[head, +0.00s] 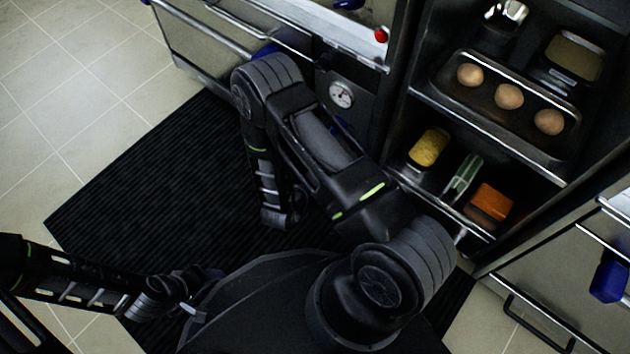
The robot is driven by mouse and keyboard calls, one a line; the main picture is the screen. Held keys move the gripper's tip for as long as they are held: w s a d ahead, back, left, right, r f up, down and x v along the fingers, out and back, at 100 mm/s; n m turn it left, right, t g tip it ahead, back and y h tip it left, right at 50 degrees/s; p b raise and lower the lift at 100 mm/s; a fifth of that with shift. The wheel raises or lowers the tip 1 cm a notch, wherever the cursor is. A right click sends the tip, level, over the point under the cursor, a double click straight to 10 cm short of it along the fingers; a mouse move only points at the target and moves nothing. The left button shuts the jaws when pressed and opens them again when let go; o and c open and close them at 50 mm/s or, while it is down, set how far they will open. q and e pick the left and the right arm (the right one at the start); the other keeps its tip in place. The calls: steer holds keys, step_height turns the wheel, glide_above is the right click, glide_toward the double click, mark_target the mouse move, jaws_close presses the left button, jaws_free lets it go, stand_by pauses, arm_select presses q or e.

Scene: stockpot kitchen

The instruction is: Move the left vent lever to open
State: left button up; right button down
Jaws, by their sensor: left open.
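My left gripper (203,292) is open and empty, low at the left above the dark mat, well away from the cabinet fronts. I cannot make out a whole vent lever. A blue piece (266,49) shows at the cabinet front, partly hidden behind my right arm's elbow. A blue sliver (341,125) shows just below the round gauge (341,95), also partly covered by that arm. I cannot tell whether either is the left vent lever or how it is set. My right arm folds across the middle; its gripper does not show.
A dark ribbed mat (130,190) covers the tiled floor. Metal cabinets with bar handles (215,30) and a red knob (381,35) stand at the back. An open shelf unit at right holds a tray (440,72) with three eggs and several food items. A blue object (608,281) sits at far right.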

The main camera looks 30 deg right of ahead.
steer(key=shift+d+f+h, duration=0.1)
steer(key=shift+f+h, duration=0.2)
steer(key=shift+h, duration=0.1)
steer(key=c, duration=1.1)
jaws_free()
steer(key=shift+r, duration=0.1)
steer(key=p+v, duration=0.2)
steer(key=v, duration=0.5)
steer(key=shift+s+a+p, duration=0.2)
steer(key=shift+a+p, duration=0.05)
steer(key=shift+p, duration=0.05)
steer(key=shift+r, duration=0.1)
